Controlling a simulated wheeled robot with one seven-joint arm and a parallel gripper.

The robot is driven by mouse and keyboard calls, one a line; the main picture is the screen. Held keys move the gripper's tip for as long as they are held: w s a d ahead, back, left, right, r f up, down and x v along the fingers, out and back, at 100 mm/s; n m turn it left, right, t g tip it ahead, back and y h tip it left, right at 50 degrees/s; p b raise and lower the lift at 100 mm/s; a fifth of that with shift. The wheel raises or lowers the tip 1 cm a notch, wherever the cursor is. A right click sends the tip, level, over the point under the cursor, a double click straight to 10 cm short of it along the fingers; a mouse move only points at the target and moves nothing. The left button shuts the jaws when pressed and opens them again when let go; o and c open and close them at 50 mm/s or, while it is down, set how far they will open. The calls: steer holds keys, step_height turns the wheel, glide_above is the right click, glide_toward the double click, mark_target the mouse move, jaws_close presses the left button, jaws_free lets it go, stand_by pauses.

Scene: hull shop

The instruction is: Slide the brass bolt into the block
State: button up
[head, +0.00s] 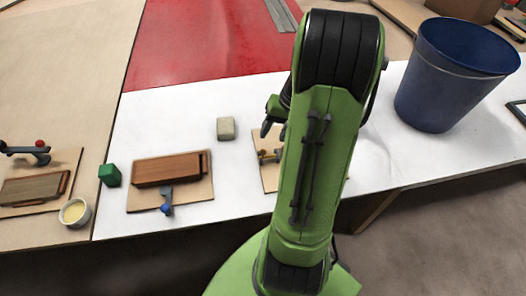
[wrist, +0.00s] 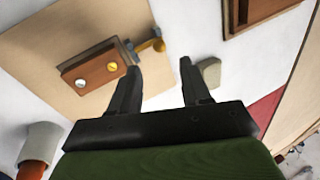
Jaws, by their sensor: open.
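The brass bolt (wrist: 149,46) has a round yellow-brown knob and sits at the edge of a pale board (wrist: 45,50). It also shows in the head view (head: 268,155), partly behind my arm. A reddish wooden block (wrist: 93,68) with a yellow and a white round spot on top lies on the same board. A small dark upright piece stands between the block and the bolt's knob. My gripper (wrist: 158,66) is open and empty, its fingertips in front of the knob in the wrist view. In the head view my arm hides most of the board.
A brown block (head: 166,169) with a blue-knobbed bolt (head: 166,207) sits on another board. A red-knobbed bolt (head: 40,144) is at far left. A green cube (head: 109,174), a cup (head: 75,211), a beige block (head: 226,128) and a blue bin (head: 432,100) stand around.

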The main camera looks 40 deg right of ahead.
mark_target(265, 150)
steer(key=b+x, duration=0.2)
steer(key=x, duration=0.5)
steer(key=shift+f, duration=0.25)
jaws_close()
